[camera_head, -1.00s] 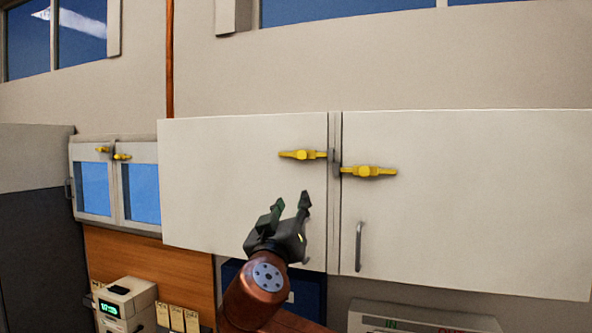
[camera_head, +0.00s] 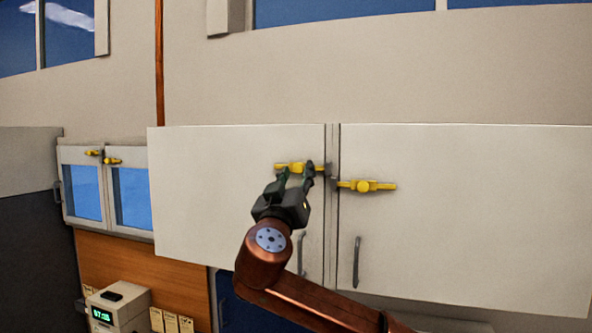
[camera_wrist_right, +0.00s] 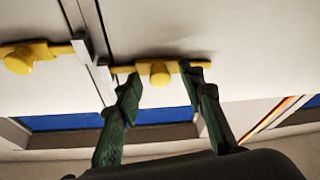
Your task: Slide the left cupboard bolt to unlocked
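The left cupboard bolt (camera_head: 293,166) is a yellow bar with a round knob, lying level on the left white door. Its right end reaches the dark bracket at the door gap. In the right wrist view the bolt (camera_wrist_right: 159,73) shows with its knob between my fingers. My right gripper (camera_head: 296,172) is open at the bolt, one finger on each side of the knob; its fingers (camera_wrist_right: 164,82) also show in the right wrist view. I cannot tell whether either finger touches it. The fingers partly hide the bolt in the head view. My left gripper is not in view.
A second yellow bolt (camera_head: 366,186) sits on the right door (camera_head: 470,220), slightly lower. A vertical handle (camera_head: 356,262) is below it. A smaller glass-fronted cupboard (camera_head: 132,198) hangs at the left. A device with a green display (camera_head: 103,315) stands below.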

